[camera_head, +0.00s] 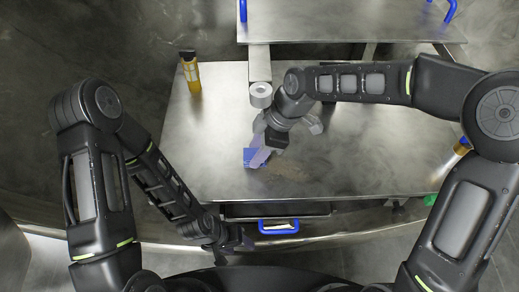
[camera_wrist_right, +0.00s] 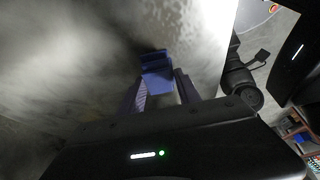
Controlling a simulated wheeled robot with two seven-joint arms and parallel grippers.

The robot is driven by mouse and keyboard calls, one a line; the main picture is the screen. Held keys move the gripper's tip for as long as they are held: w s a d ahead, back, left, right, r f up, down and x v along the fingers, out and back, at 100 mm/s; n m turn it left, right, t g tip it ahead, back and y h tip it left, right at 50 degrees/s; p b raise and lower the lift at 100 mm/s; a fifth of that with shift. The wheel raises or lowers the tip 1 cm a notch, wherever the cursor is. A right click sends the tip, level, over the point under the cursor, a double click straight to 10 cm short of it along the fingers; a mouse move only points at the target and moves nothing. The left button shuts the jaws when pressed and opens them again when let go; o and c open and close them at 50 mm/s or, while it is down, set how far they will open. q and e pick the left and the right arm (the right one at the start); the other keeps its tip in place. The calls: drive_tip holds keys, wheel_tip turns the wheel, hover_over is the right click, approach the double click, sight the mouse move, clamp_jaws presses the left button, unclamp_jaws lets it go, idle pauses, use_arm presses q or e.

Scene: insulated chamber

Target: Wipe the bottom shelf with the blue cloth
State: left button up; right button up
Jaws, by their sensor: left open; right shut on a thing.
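The blue cloth (camera_head: 250,155) is in my right gripper (camera_head: 262,150), which is shut on it over the lower metal shelf (camera_head: 350,170). In the right wrist view the cloth (camera_wrist_right: 156,70) shows as a blue piece between the fingers, against the shelf surface. A brownish smudge (camera_head: 292,171) lies on the shelf just right of the cloth. I cannot tell how firmly the cloth presses on the shelf. My left gripper (camera_head: 240,242) is open and empty, below the shelf's front edge and apart from it.
A yellow bottle with a dark cap (camera_head: 191,73) stands at the shelf's back left. Another yellow item (camera_head: 462,146) is at the right edge, partly hidden by my right arm. An upper shelf (camera_head: 350,20) and a post (camera_head: 260,70) stand behind. A blue handle (camera_head: 278,227) is below the front edge.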

drive_tip(key=shift+s+f, duration=0.15)
drive_tip(key=shift+s, duration=0.55)
drive_tip(key=shift+d, duration=0.1)
drive_tip(key=shift+w+d+r+p, duration=0.1)
drive_tip(key=shift+d+r+p, duration=0.05)
drive_tip(key=shift+d, duration=0.55)
drive_tip(key=shift+w+d+r+p, duration=0.1)
drive_tip(key=shift+d+p, duration=0.05)
drive_tip(key=shift+d, duration=0.9)
drive_tip(key=shift+d, duration=0.15)
drive_tip(key=shift+w+d+f+p, duration=0.15)
drive_tip(key=shift+d+p, duration=0.2)
drive_tip(key=shift+d, duration=1.35)
